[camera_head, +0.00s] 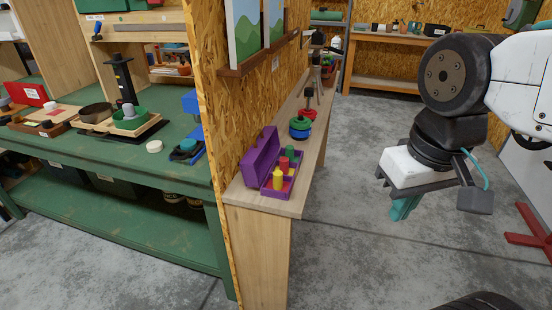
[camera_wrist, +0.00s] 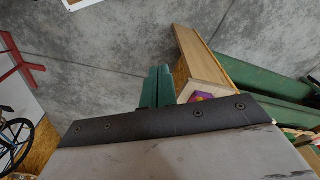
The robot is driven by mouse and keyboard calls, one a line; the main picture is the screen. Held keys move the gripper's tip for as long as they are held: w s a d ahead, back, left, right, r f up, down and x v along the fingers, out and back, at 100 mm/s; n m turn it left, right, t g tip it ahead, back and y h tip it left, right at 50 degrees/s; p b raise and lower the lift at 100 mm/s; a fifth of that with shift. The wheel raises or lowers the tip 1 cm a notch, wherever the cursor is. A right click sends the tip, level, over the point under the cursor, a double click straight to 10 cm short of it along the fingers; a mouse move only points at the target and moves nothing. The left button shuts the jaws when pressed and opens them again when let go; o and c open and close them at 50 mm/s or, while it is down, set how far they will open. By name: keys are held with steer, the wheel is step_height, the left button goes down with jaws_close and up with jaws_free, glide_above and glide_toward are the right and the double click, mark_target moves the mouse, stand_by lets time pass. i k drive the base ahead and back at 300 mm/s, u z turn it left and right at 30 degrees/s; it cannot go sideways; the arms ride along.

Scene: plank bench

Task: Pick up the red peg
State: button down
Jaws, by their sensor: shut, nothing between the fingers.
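The red peg (camera_head: 284,164) stands in the open purple box (camera_head: 264,191) on the narrow wooden bench in the head view. A yellow peg (camera_head: 278,181) is in front of it and a green peg (camera_head: 290,153) is behind it. The red peg's lower part is hidden. My gripper (camera_head: 403,210) hangs over the floor, to the right of the bench and well apart from the box. Its teal fingers also show in the wrist view (camera_wrist: 156,72), together and empty. A corner of the purple box (camera_wrist: 196,95) shows there, mostly hidden by the gripper body.
The box's purple lid (camera_head: 260,155) stands raised against the chipboard wall. Stacked green and blue rings (camera_head: 300,127) are behind the box on the wooden bench (camera_head: 318,133). A green workbench (camera_head: 185,128) stands left of the wall.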

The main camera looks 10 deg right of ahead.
mark_target(284, 161)
steer(key=k, duration=0.5)
steer(key=z, duration=1.7)
steer(key=i, duration=1.25)
steer(key=u, duration=1.95)
